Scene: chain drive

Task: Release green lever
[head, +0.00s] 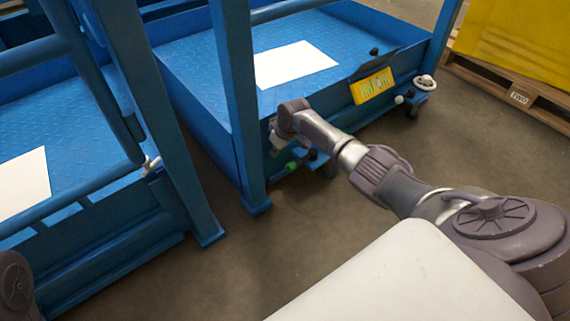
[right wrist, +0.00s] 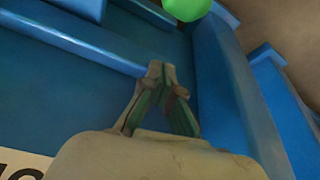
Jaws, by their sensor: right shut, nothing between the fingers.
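The green lever (head: 291,166) shows as a small green knob low on the near end of the blue platform cart, close to the floor. In the right wrist view its rounded green end (right wrist: 187,8) is at the top edge, partly cut off. My right gripper (right wrist: 160,68) is shut and empty, with its fingertips together below the green end in that picture and apart from it. In the head view the right gripper (head: 275,143) points down beside the cart's corner post, just above and left of the lever. My left gripper is not in view.
The blue cart (head: 190,62) bears a white sheet (head: 294,64) and a yellow label (head: 372,86). A blue post (head: 236,100) stands close to my right gripper. A second blue cart (head: 80,265) is at left. A wooden pallet (head: 506,86) is at right; the floor between is clear.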

